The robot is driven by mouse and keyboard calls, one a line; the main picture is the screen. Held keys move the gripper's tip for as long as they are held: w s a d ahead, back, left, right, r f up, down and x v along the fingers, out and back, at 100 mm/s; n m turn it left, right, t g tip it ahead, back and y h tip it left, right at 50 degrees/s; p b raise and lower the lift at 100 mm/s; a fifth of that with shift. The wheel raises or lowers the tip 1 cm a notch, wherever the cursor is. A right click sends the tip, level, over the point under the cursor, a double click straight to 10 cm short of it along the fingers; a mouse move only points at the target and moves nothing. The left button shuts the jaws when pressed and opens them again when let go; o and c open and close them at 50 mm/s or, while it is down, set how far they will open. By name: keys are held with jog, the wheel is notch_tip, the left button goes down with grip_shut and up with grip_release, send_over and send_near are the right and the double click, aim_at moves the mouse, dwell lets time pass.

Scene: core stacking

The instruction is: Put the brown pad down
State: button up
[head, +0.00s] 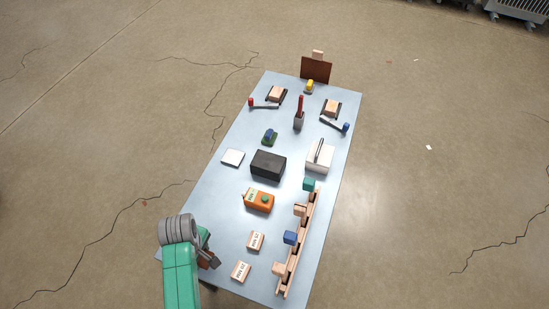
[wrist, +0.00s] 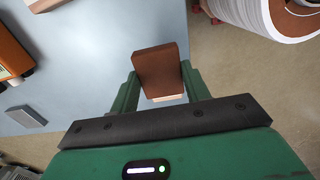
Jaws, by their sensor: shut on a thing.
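My gripper (wrist: 160,84) is shut on the brown pad (wrist: 158,68), which sits between its green fingers in the wrist view. A pale wood-coloured strip shows at the pad's near end. In the wrist view the pad is seen against the pale blue table (wrist: 100,50) and its edge; its height above the table cannot be told. In the head view my gripper (head: 206,258) is at the near left of the table, partly hidden by my arm, and only a small brown part of the pad shows there.
Two labelled wooden blocks (head: 255,240) lie right of my gripper. Beyond them are an orange device (head: 258,201), a black box (head: 268,165) and a white pad (head: 233,158). A wooden rail (head: 296,250) with several blocks runs along the right edge. The left strip is bare.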

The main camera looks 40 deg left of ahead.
jog(key=shift+w+d, duration=0.15)
jog(key=shift+w, duration=0.15)
jog(key=shift+s, duration=0.1)
jog(key=shift+w+a+f, duration=0.1)
jog(key=shift+w+a, duration=0.1)
jog(key=shift+a, duration=0.1)
jog(key=b, duration=0.6)
send_over(211, 215)
jog(key=shift+s+d+f, duration=0.4)
jog(key=shift+s+f, duration=0.05)
jog(key=shift+f, duration=0.3)
jog(key=shift+w+a+r, duration=0.15)
jog(key=shift+w+a, duration=0.1)
jog(key=shift+w, duration=0.05)
jog(key=shift+w+a, duration=0.1)
notch_tip(211, 215, down, 3)
jog(key=shift+w+a+f+b, duration=0.1)
jog(key=shift+w+a+b, duration=0.05)
jog(key=shift+b, duration=0.75)
jog(key=shift+f, duration=0.15)
